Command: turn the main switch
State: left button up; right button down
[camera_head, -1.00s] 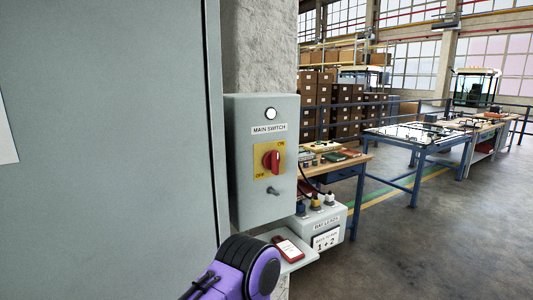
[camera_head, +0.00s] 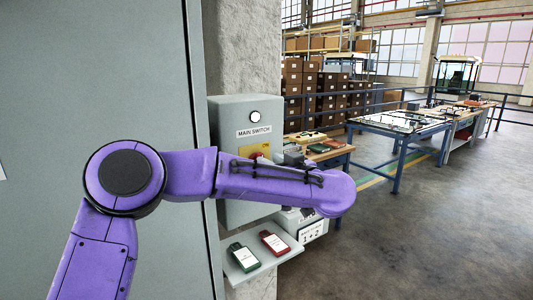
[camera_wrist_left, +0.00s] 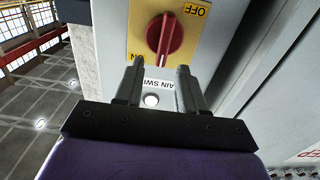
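The main switch is a red rotary knob (camera_wrist_left: 165,35) on a yellow plate (camera_wrist_left: 139,38) marked ON and OFF, upside down in the left wrist view. It sits on a grey switch box (camera_head: 233,206) with a MAIN SWITCH label (camera_head: 254,131) and a pale round lamp (camera_head: 255,116). In the left wrist view my left gripper (camera_wrist_left: 159,70) is open and empty, fingers apart, with the knob just beyond the tips. Contact is not visible. My right gripper is not in view.
A large grey cabinet (camera_head: 60,75) stands left of the box, with a concrete pillar (camera_head: 242,50) behind. A small shelf below holds a green tag (camera_head: 244,256) and a red tag (camera_head: 273,242). A workbench (camera_head: 325,157) stands behind. Floor at right is clear.

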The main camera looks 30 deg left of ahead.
pick_arm(q)
jog(key=x, duration=0.3)
jog(key=shift+p, duration=0.35)
jog(key=shift+c, duration=0.3)
grip_shut()
